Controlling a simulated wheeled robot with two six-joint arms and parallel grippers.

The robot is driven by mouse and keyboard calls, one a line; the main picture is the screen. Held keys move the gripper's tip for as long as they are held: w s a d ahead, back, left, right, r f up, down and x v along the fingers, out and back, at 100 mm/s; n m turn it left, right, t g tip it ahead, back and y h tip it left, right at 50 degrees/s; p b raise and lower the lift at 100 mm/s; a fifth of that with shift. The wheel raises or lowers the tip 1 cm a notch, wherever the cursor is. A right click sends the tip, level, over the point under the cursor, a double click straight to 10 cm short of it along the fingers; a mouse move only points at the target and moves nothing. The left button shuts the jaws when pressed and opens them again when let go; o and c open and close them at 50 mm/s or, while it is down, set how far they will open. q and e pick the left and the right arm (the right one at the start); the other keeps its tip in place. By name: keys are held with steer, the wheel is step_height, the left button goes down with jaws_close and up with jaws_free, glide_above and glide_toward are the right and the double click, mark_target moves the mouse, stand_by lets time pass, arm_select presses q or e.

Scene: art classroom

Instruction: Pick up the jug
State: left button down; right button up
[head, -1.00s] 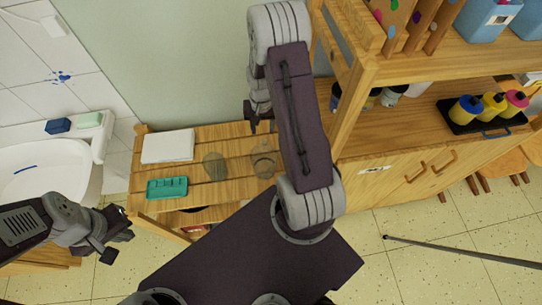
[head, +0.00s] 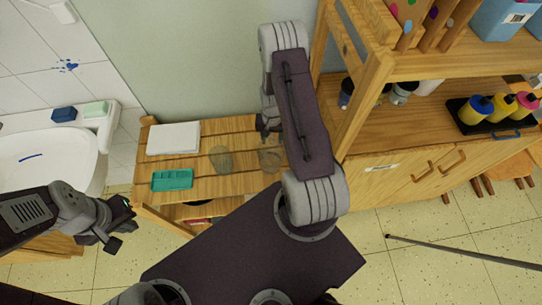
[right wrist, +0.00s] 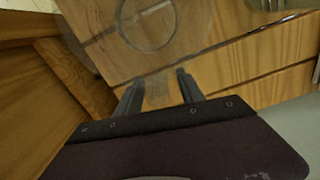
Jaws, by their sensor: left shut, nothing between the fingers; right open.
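Two clear, see-through vessels stand on the slatted wooden bench in the head view. The right one (head: 270,158) is close to my right gripper, and the left one (head: 221,158) is farther off. I cannot tell for certain which is the jug. In the right wrist view, a clear vessel with a round outline (right wrist: 148,25) lies ahead of my open right gripper (right wrist: 157,90), with nothing between the fingers. In the head view my right gripper (head: 267,126) is partly hidden by its arm. My left gripper (head: 125,224) is shut and empty, left of the bench.
The bench (head: 205,188) also holds a white paper stack (head: 174,138) and a teal tray (head: 172,180). A wooden shelf unit (head: 385,150) with paint bottles stands right of my right arm. A white sink (head: 45,165) is at the left.

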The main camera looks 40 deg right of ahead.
jaws_close()
stand_by(1.4)
